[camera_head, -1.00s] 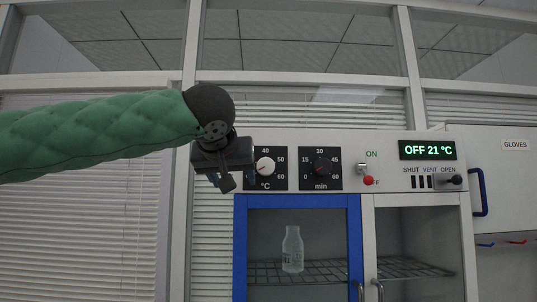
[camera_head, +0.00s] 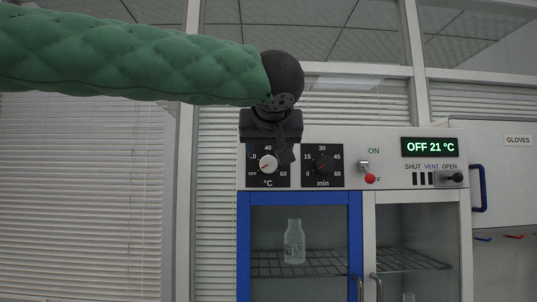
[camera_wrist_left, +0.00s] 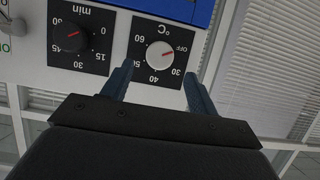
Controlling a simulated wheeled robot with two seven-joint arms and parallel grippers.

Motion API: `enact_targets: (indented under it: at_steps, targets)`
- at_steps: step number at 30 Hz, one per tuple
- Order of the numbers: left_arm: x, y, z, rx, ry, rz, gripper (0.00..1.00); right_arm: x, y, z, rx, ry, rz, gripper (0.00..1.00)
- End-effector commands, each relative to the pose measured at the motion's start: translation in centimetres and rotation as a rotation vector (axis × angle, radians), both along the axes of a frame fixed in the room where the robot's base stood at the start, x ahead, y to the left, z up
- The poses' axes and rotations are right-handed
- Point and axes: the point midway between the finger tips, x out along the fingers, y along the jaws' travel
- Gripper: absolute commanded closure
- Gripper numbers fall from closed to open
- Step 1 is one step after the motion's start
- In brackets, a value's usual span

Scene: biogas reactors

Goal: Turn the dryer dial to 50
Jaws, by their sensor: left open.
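The dryer's temperature dial (camera_head: 268,164) is a white knob with a red pointer on a black °C plate. It also shows upside down in the left wrist view (camera_wrist_left: 161,54), where its pointer aims at the OFF mark. My left gripper (camera_head: 268,150) is open in front of the panel, partly covering the top of the plate, including the 50 mark in the head view. In the left wrist view, its blue fingers (camera_wrist_left: 158,74) are spread with the knob between and just beyond their tips. Contact is not visible. My right gripper is not in view.
A black minutes dial (camera_head: 322,165) sits just right. Further right are an ON switch with a red tip (camera_head: 369,177), a display (camera_head: 429,147) reading OFF 21 °C and a vent slider (camera_head: 451,178). Below, a blue-framed door (camera_head: 244,240) shows a bottle (camera_head: 294,242) on a rack.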

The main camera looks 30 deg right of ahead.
Motion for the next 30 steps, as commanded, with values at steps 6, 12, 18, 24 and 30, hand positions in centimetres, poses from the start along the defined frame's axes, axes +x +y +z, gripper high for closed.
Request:
enact_targets:
  at_steps: [6,12,18,24,30]
  targets:
    - [2.4,-1.6,-0.8,0.003,0.001,-0.001,0.41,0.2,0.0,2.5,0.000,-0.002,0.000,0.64]
    - [3.6,-2.3,-1.6,0.001,0.000,0.000,0.41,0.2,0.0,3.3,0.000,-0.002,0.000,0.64]
    - [4.0,-2.5,-2.0,0.001,0.000,0.000,0.41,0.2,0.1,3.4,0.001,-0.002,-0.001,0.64]
    - [4.0,-2.5,-2.0,0.000,0.000,0.000,0.45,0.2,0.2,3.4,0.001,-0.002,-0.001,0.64]
    - [4.0,-2.5,-2.0,0.000,0.000,0.000,0.84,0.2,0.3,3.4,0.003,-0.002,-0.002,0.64]
